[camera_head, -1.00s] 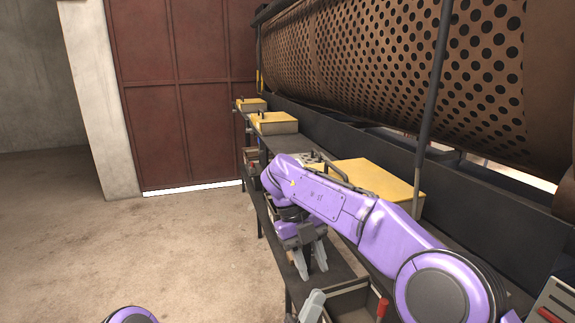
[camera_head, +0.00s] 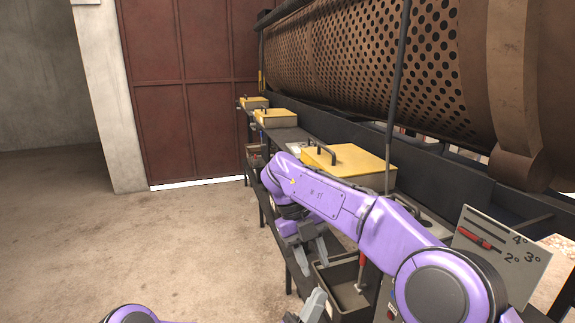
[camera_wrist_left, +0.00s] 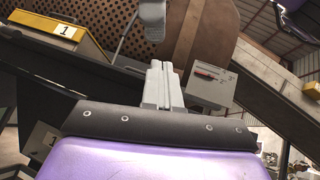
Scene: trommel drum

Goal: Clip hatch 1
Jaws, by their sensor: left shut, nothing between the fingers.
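In the left wrist view, a box with a yellow top edge and a white "1" label (camera_wrist_left: 66,31) is at upper left, apart from my left gripper (camera_wrist_left: 160,66). That gripper is shut and empty; its fingers also show low in the head view (camera_head: 313,304). The nearest yellow-lidded hatch (camera_head: 350,158), with a dark handle, sits on the bench in the head view; its number is not visible there. My right arm crosses in front of it. My right gripper (camera_head: 315,265) points down with its fingers spread, left of an open bin. No clip can be made out.
Two more yellow-lidded hatches (camera_head: 275,117) (camera_head: 253,102) stand farther along. The perforated drum (camera_head: 370,65) runs behind the bench. An open bin (camera_head: 350,300) is in front. A grey angle panel with a red pointer (camera_head: 503,245) is at right. The floor at left is clear.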

